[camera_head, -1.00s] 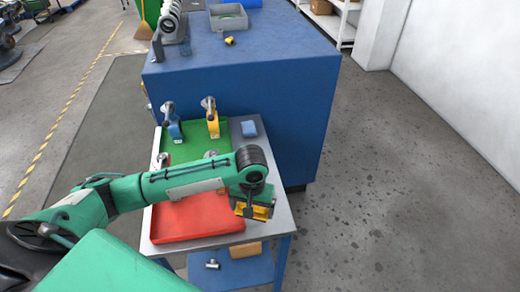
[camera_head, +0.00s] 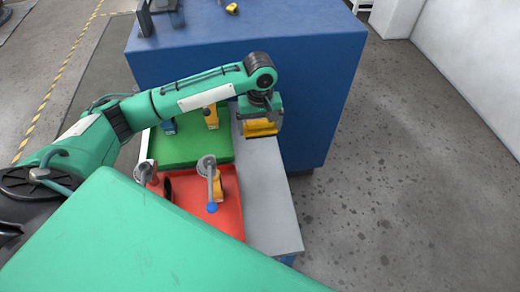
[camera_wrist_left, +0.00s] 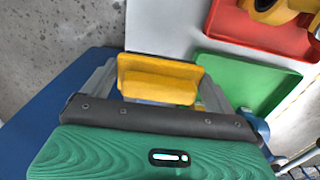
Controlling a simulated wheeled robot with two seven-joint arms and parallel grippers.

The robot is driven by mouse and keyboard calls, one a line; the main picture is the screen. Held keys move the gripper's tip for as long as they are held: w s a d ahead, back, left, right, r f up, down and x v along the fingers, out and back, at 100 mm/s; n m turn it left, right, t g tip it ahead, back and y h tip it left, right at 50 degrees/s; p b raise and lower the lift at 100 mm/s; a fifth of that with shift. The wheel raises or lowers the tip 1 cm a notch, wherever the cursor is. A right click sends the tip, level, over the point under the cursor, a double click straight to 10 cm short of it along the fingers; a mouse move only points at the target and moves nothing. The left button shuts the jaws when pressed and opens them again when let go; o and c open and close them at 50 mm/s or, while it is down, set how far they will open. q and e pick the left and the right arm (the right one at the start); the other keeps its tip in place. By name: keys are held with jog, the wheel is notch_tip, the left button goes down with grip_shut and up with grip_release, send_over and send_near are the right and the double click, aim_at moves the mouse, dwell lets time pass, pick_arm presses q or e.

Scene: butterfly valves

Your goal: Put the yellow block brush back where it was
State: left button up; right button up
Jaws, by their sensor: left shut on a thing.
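The yellow block brush (camera_head: 261,128) is between the fingers of my left gripper (camera_head: 259,118), which is shut on it over the back part of the grey table strip. In the left wrist view the yellow brush (camera_wrist_left: 158,80) spans between the two grey fingers of the gripper (camera_wrist_left: 160,92). The grey table top (camera_head: 268,202) shows clear in front of it. Whether the brush touches the table, I cannot tell. My right gripper is not in view.
A green tray (camera_head: 195,150) and a red tray (camera_head: 228,208) lie left of the grey strip, with valves in them. A yellow valve (camera_head: 211,117) stands close left of my gripper. The big blue cabinet (camera_head: 318,110) rises just behind.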

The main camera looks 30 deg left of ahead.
pick_arm(q)
notch_tip(320, 180, down, 8)
jog(key=shift+w+r+p, duration=0.1)
jog(key=shift+w+p, duration=0.05)
jog(key=shift+p, duration=0.35)
jog(key=shift+f, duration=0.75)
notch_tip(320, 180, down, 4)
jog(key=shift+r+p, duration=0.1)
jog(key=shift+p, duration=0.25)
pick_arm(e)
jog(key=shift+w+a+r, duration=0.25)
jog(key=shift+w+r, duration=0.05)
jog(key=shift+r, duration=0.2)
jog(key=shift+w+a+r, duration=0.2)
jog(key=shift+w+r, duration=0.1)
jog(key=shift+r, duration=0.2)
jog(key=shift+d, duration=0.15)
pick_arm(q)
jog(key=o, duration=0.6)
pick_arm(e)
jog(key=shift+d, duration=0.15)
pick_arm(q)
notch_tip(320, 180, up, 12)
jog(key=shift+b, duration=1.2)
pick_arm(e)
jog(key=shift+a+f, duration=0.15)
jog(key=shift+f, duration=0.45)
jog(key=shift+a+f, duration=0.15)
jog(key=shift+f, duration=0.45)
